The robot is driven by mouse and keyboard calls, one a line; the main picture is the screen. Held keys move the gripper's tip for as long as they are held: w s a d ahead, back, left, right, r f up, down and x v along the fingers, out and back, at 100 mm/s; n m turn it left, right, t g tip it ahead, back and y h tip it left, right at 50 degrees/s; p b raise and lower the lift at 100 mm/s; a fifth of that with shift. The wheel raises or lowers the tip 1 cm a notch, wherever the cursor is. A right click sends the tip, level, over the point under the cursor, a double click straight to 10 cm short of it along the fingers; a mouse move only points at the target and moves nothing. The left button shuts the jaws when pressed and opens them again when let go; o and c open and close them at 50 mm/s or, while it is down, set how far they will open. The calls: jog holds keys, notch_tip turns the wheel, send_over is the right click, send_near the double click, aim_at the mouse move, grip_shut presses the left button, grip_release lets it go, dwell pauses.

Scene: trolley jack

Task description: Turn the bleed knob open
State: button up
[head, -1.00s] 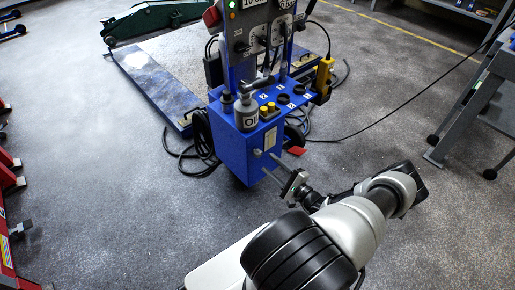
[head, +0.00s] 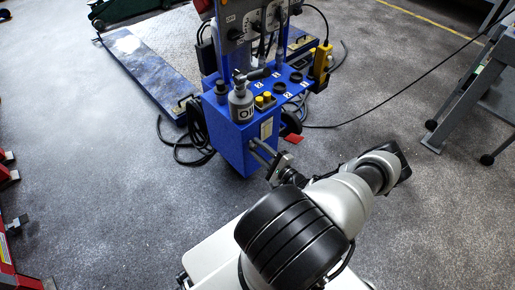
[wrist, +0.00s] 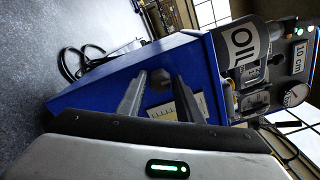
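The bleed knob (wrist: 160,79) is a small dark faceted knob on the face of the blue cabinet (wrist: 110,92) in the wrist view. My gripper (wrist: 159,90) is open, its two grey fingers pointing at the cabinet with the knob showing between their tips. I cannot tell whether either finger touches the knob. In the head view my gripper (head: 262,152) is close to the right-hand face of the cabinet (head: 229,146). The knob cannot be made out there, near the fingers.
A grey oil bottle (head: 241,106) and yellow buttons (head: 265,100) are on the cabinet top. A yellow pendant (head: 321,60) hangs at its right. Black hoses (head: 185,150) lie on the floor at left.

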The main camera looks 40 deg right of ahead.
jog(key=c, duration=0.6)
jog(key=shift+c, duration=0.2)
